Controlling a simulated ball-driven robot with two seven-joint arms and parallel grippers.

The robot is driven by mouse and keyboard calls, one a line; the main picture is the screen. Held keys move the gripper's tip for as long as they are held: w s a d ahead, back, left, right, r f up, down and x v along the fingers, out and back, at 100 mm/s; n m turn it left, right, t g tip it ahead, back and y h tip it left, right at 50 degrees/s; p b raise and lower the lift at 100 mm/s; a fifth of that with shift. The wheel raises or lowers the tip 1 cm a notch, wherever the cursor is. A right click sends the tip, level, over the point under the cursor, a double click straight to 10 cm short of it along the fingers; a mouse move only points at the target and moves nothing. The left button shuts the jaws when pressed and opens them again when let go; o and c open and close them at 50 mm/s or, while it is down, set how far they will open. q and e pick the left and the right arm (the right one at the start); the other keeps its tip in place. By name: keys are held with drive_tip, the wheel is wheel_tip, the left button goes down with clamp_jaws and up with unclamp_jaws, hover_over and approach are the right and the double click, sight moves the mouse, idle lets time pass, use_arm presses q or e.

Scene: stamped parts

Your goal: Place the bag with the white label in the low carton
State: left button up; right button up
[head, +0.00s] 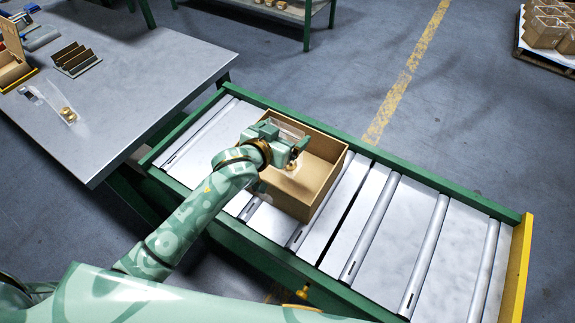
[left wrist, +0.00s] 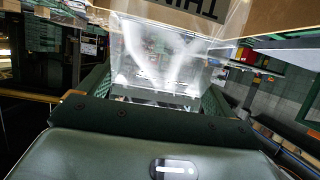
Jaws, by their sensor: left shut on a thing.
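My left gripper (head: 296,150) is over the low carton (head: 322,192), a brown open-topped box on the roller conveyor. It is shut on a clear plastic bag (head: 290,131), whose upper part shows above the fingers. A small brass-coloured part (head: 291,166) shows below the gripper, at the bag's lower end. In the left wrist view the clear bag (left wrist: 160,55) hangs from the fingers, near a cardboard wall with dark print. I cannot make out a white label on the held bag. Whether the bag touches the carton's floor is unclear. My right gripper is not in view.
A grey table (head: 140,90) at the left holds another clear bag with brass parts (head: 68,114), a dark slotted rack (head: 75,59) and a wooden box (head: 12,65). The conveyor (head: 400,230) is clear to the carton's right. Several small cartons (head: 545,28) stand far right.

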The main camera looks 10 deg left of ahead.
use_arm(q)
wheel_tip(320, 180, down, 4)
drive_tip(key=shift+a+f+b, duration=0.1)
drive_tip(key=shift+a+b, duration=0.05)
drive_tip(key=shift+b, duration=0.45)
drive_tip(key=shift+f, duration=0.7)
drive_tip(key=shift+f+b, duration=0.75)
drive_tip(key=shift+f, duration=0.7)
drive_tip(key=shift+f, duration=0.15)
drive_tip(key=o, duration=1.1)
drive_tip(key=shift+s+r, duration=0.1)
drive_tip(key=shift+r, duration=0.15)
drive_tip(key=p+v, duration=0.3)
drive_tip(key=v, duration=0.8)
drive_tip(key=shift+s+a+r, duration=0.1)
drive_tip(key=shift+s+a, duration=0.05)
drive_tip(key=shift+s, duration=0.2)
